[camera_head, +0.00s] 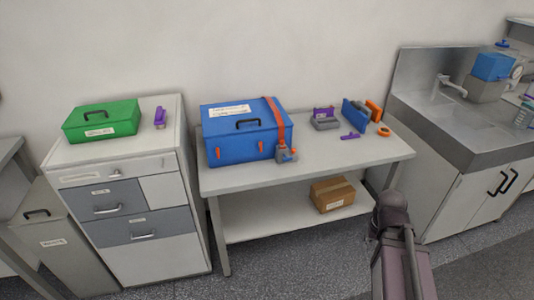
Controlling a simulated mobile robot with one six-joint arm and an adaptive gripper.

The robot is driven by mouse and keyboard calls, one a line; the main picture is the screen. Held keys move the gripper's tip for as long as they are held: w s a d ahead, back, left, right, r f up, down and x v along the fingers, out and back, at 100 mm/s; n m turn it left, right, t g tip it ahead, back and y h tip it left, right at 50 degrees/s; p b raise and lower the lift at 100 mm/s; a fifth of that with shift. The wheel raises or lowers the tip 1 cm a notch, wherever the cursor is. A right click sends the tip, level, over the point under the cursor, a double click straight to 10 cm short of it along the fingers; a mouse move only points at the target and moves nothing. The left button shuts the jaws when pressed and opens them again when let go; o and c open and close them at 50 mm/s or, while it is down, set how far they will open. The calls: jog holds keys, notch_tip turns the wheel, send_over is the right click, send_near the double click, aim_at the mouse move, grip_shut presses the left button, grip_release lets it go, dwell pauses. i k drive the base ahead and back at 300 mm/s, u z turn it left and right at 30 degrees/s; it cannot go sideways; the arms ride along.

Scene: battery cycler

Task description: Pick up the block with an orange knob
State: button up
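A small grey block (281,157) with an orange knob (294,151) and a bit of blue stands on the grey table. It is at the front right corner of the large blue case (238,142), very close to it; I cannot tell whether they touch. Part of my arm rises at the bottom right, in front of the table's right end. No gripper fingers can be made out, and nothing of mine is near the block.
The table (345,158) also bears a grey-and-purple device (325,121), a blue piece (354,115), an orange piece (374,109) and an orange ring (383,131). A cardboard box (332,194) is on the lower shelf. A drawer cabinet (129,206) stands left, a sink unit (450,180) right.

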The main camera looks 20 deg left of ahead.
aim_at(281, 146)
jog(key=z, duration=0.15)
jog(key=i, duration=0.9)
jog(key=u, duration=0.05)
